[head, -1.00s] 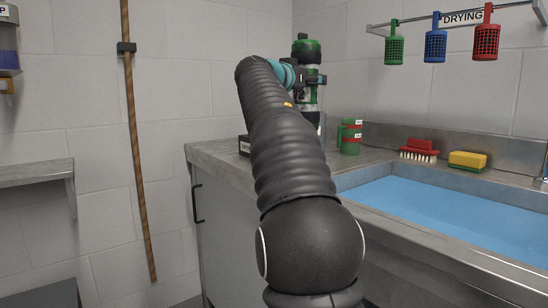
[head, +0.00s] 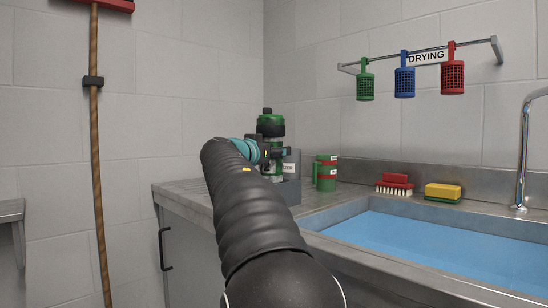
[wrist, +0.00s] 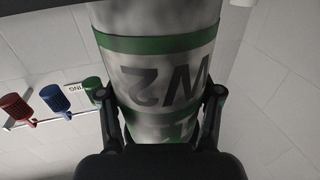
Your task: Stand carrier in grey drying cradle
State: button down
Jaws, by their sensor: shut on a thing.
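The carrier (head: 270,128) is a white cylinder with green bands and a dark top, upright at the back left of the counter. My gripper (wrist: 163,95) is shut on it, one finger on each side. In the wrist view the carrier (wrist: 155,70) fills the middle, showing dark "W2" lettering upside down. A grey block-like holder (head: 290,190), apparently the drying cradle, shows at the carrier's lower right with a partly hidden label above it. My arm hides much of both, so I cannot tell whether the carrier's foot is in the holder.
A red brush (head: 394,184) and yellow sponge (head: 443,192) lie behind the blue-filled sink (head: 420,240). Green, blue and red baskets hang from the DRYING rail (head: 480,42) above.

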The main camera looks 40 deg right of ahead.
jog(key=shift+f, duration=0.3)
jog(key=shift+c, duration=1.1)
grip_release()
jog(key=shift+r, duration=0.2)
jog(key=shift+s+a+f, duration=0.1)
jog(key=shift+a, duration=0.25)
jog(key=b+v, duration=0.2)
jog(key=v, duration=0.9)
jog(key=shift+s+a, duration=0.1)
jog(key=shift+a, duration=0.05)
